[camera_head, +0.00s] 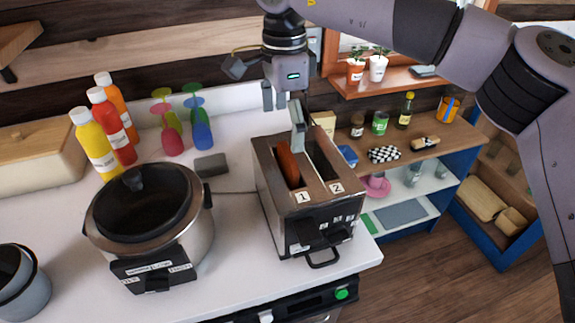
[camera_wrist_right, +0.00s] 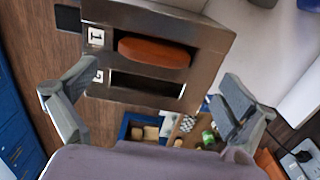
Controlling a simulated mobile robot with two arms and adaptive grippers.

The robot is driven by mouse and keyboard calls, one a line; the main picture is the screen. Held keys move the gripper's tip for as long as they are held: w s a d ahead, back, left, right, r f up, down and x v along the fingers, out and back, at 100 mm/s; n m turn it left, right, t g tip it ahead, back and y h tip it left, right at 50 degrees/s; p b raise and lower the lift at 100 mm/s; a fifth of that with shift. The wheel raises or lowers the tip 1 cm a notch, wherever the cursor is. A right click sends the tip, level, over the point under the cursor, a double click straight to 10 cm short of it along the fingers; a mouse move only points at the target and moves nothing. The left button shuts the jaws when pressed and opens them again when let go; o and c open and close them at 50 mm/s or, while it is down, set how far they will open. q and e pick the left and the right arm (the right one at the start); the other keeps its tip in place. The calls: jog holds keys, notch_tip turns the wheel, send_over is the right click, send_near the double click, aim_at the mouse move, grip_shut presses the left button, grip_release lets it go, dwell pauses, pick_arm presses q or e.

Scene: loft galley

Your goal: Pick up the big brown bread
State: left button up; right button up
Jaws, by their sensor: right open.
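The brown bread (camera_head: 288,163) stands on edge in slot 1 of the two-slot toaster (camera_head: 310,204), with its top showing. In the right wrist view the bread (camera_wrist_right: 153,53) is a long reddish-brown shape in the slot labelled 1. The slot labelled 2 looks dark and empty. My right gripper (camera_head: 282,112) is above the back of the toaster, pointing down. In its wrist view the right gripper (camera_wrist_right: 144,98) has its fingers wide apart with nothing between them. The bread's lower part is hidden in the toaster. My left gripper is out of view.
A cooker with a dark lid (camera_head: 150,215) stands left of the toaster. Bottles (camera_head: 113,125) and coloured glasses (camera_head: 185,125) stand behind it. A small grey block (camera_head: 211,165) lies near the toaster. A blue shelf unit (camera_head: 405,225) is at the right, past the counter's edge.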

aim_at(288, 150)
jog(key=shift+s+f, duration=0.1)
jog(key=shift+f, duration=0.85)
jog(key=shift+s+d+f+p, duration=0.1)
jog(key=shift+d+f+p, duration=0.05)
jog(key=shift+f+p, duration=0.3)
notch_tip(288, 150, down, 4)
jog(key=shift+d+r+p, duration=0.15)
jog(key=shift+r+p, duration=0.1)
jog(key=shift+p, duration=0.45)
jog(key=shift+f, duration=0.3)
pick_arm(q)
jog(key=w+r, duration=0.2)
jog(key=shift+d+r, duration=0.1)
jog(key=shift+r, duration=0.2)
pick_arm(e)
jog(key=shift+c, duration=0.2)
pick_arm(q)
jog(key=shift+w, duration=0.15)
pick_arm(e)
jog(key=c, duration=0.9)
jog(key=shift+r, duration=0.1)
